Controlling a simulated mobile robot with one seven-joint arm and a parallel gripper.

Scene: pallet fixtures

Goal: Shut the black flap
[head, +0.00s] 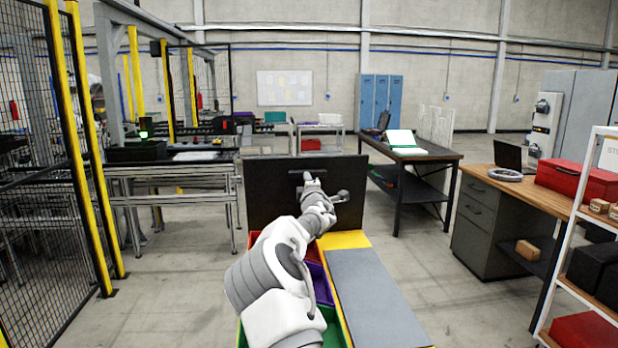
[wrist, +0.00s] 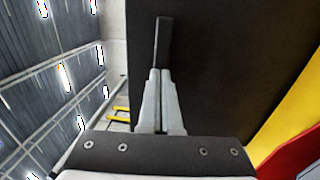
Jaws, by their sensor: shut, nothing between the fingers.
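The black flap (head: 265,205) stands upright at the far end of a fixture with coloured compartments in the head view. In the wrist view the flap (wrist: 225,70) fills most of the middle and right. My gripper (wrist: 160,72) is shut and empty, its two grey fingertips together in front of the flap's face. A dark upright bar (wrist: 164,40) shows just beyond the fingertips; I cannot tell whether they touch it. In the head view my arm reaches over the compartments, and its end overlaps the flap, hiding part of it.
The fixture has red, purple (head: 319,283) and green (head: 335,330) compartments, partly behind my arm. A grey panel (head: 375,298) with a yellow edge lies at their right.

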